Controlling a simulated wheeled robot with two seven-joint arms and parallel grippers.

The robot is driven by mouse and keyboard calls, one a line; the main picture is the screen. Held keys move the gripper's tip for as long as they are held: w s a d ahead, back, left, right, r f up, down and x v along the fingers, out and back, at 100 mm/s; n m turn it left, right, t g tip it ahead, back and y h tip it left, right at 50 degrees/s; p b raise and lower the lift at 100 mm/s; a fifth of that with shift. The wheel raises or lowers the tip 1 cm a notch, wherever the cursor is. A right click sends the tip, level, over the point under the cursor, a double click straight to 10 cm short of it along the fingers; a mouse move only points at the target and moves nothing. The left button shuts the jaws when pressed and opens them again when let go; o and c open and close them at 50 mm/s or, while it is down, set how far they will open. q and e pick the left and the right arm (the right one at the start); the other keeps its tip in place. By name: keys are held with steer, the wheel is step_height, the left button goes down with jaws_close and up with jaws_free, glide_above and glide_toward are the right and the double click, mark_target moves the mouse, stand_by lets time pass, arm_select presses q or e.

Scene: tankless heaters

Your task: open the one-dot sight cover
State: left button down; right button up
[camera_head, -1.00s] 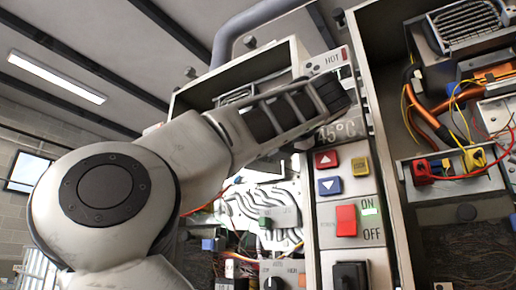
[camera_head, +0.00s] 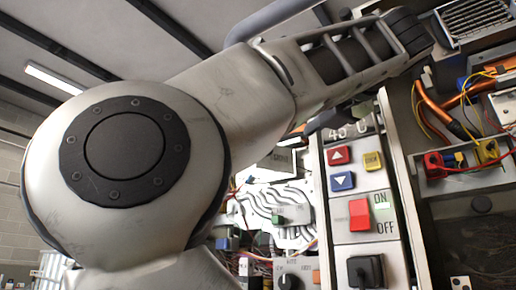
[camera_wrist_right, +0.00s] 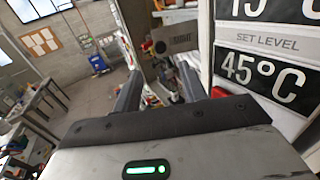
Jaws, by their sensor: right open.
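In the right wrist view my right gripper (camera_wrist_right: 160,74) is open, with two dark fingers apart and nothing clearly held. A grey block with a dark plate (camera_wrist_right: 180,39) shows beyond the fingers; I cannot tell whether it is the cover. A "45°C" display (camera_wrist_right: 265,77) is close to the right of the gripper. The display (camera_head: 352,130) is partly hidden in the head view.
The control panel has up and down buttons (camera_head: 341,168), a red switch (camera_head: 360,214) and a black knob (camera_head: 366,270). Open heater wiring (camera_head: 460,125) lies to the right, with a vent grille (camera_head: 470,18) above. The wrist view shows open floor (camera_wrist_right: 95,95) at the left.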

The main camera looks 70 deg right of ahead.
steer(key=v, duration=0.5)
steer(key=shift+c, duration=0.3)
